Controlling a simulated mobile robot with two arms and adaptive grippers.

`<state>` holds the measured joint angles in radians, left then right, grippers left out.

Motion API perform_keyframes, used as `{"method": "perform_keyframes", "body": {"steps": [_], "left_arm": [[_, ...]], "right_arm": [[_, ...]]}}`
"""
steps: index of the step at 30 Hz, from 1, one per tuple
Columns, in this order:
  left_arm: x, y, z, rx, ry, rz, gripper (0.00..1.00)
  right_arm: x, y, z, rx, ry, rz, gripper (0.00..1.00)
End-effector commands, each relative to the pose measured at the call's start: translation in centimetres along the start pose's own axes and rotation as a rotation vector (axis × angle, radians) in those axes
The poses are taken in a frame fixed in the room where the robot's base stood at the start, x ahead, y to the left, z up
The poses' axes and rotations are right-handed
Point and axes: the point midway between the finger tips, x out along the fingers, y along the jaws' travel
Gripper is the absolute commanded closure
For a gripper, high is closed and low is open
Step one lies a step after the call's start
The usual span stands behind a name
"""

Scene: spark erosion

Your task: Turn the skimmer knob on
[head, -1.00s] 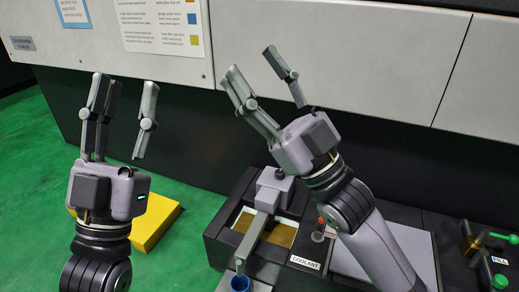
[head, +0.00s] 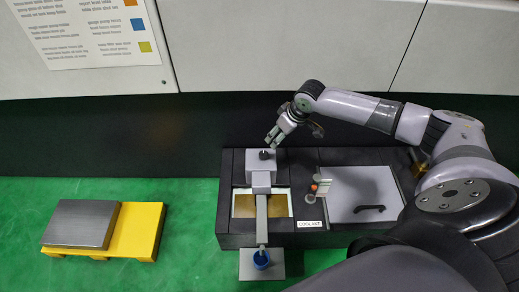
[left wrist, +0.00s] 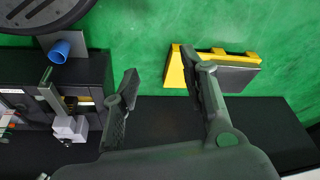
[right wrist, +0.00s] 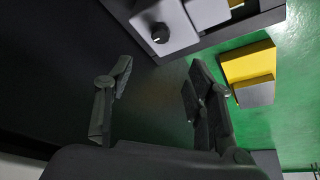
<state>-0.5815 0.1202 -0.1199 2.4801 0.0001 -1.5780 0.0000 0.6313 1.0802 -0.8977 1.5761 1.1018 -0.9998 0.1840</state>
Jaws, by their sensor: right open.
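The skimmer (head: 260,180) is a grey box with an arm running forward over the coolant tank (head: 232,232). Its round black knob (head: 266,154) is on the top face and shows clearly in the right wrist view (right wrist: 160,33). My right gripper (head: 272,138) is open and empty, a little behind and above the knob in the head view. In the right wrist view the knob lies beyond the gap between the fingertips (right wrist: 157,75), apart from them. My left gripper (left wrist: 165,88) is open and empty in the left wrist view and out of the head view.
A blue cup (head: 261,260) stands below the skimmer arm's front end. A lid with a black handle (head: 369,209) and a small orange-topped part (head: 315,187) are right of the skimmer. A yellow pallet (head: 140,230) with a grey block (head: 82,223) is on the green floor.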

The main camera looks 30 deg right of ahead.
Motion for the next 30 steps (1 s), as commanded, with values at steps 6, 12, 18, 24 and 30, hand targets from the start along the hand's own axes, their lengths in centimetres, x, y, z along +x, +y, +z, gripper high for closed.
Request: {"method": "perform_keyframes", "body": {"steps": [6, 12, 18, 24, 30], "left_arm": [[1.0, 0.4, -3.4, 0.006, 0.156, 0.007, 0.6], [0.8, 1.0, -7.8, 0.012, 0.356, 0.018, 0.6], [-0.4, 1.6, -12.1, 0.016, 0.563, 0.029, 0.6], [-2.4, 2.2, -15.8, 0.018, 0.773, 0.043, 0.6], [-5.1, 2.7, -18.9, 0.019, 0.983, 0.057, 0.6]], "right_arm": [[3.3, -0.1, 0.0, 0.0, 0.002, -0.001, 0.5], [5.6, -0.1, -0.1, -0.001, 0.004, -0.002, 0.5], [7.9, -0.2, -0.1, -0.002, 0.004, -0.002, 0.5], [10.1, -0.2, -0.1, -0.002, 0.004, -0.001, 0.5], [12.2, -0.1, -0.1, -0.003, 0.003, -0.001, 0.5]]}}
